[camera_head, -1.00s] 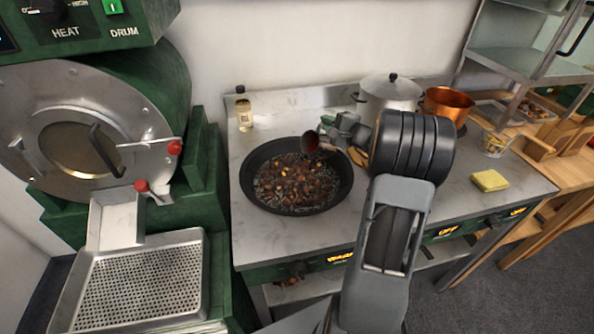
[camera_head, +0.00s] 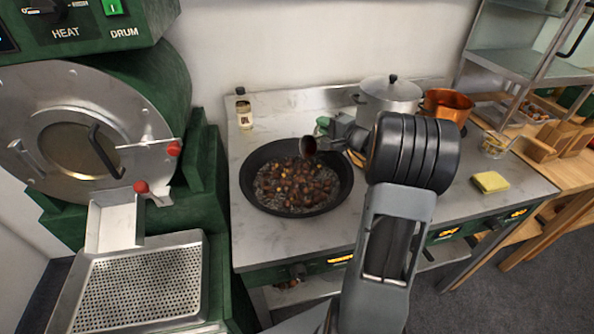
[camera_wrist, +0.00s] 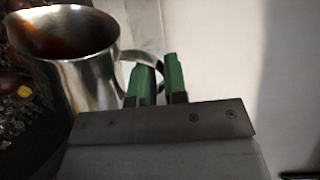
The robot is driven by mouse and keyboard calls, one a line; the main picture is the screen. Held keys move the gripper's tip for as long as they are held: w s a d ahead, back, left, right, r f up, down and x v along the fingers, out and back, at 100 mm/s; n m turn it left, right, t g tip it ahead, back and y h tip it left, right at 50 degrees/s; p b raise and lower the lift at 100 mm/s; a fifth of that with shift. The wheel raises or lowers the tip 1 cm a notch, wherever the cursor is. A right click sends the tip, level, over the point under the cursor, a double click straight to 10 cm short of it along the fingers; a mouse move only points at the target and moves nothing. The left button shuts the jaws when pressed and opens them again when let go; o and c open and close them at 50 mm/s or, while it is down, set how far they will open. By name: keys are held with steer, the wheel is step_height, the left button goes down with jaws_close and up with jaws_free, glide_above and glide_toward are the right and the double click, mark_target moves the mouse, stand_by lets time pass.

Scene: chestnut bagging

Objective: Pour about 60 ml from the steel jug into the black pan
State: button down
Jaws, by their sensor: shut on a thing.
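The steel jug (camera_head: 308,148) is tilted over the back right part of the black pan (camera_head: 247,182), its mouth toward the pan. In the wrist view the jug (camera_wrist: 92,85) shows a shiny steel body, with brown inside its mouth. Whether that is liquid or reflection, and how much is left, I cannot tell. No clear stream shows. My gripper (camera_head: 333,128) is shut on the jug's handle; its green fingers (camera_wrist: 160,80) show in the wrist view. The pan holds brown chestnuts (camera_head: 297,182) among glistening clear bits.
A lidded steel pot (camera_head: 388,98) and a copper pot (camera_head: 447,103) stand behind my arm. An oil bottle (camera_head: 244,110) stands at the back left. A yellow sponge (camera_head: 490,182) lies on the right worktop. A green roaster (camera_head: 110,125) with a perforated tray (camera_head: 140,290) stands left.

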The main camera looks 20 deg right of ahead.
steer(key=shift+a+r, duration=0.15)
steer(key=shift+r, duration=0.05)
steer(key=shift+s+a+r+n, duration=0.15)
steer(key=shift+a+r+n, duration=0.1)
steer(key=shift+n, duration=0.15)
steer(key=shift+a+n, duration=0.2)
steer(key=shift+n, duration=0.1)
stand_by(0.4)
steer(key=shift+s+a+r+n+b, duration=0.2)
steer(key=shift+a+b, duration=0.2)
steer(key=shift+b, duration=0.2)
steer(key=shift+s+a+r+n+b, duration=0.1)
steer(key=shift+s+a+n+b, duration=0.1)
steer(key=shift+a+b, duration=0.3)
stand_by(0.6)
steer(key=shift+d, duration=0.1)
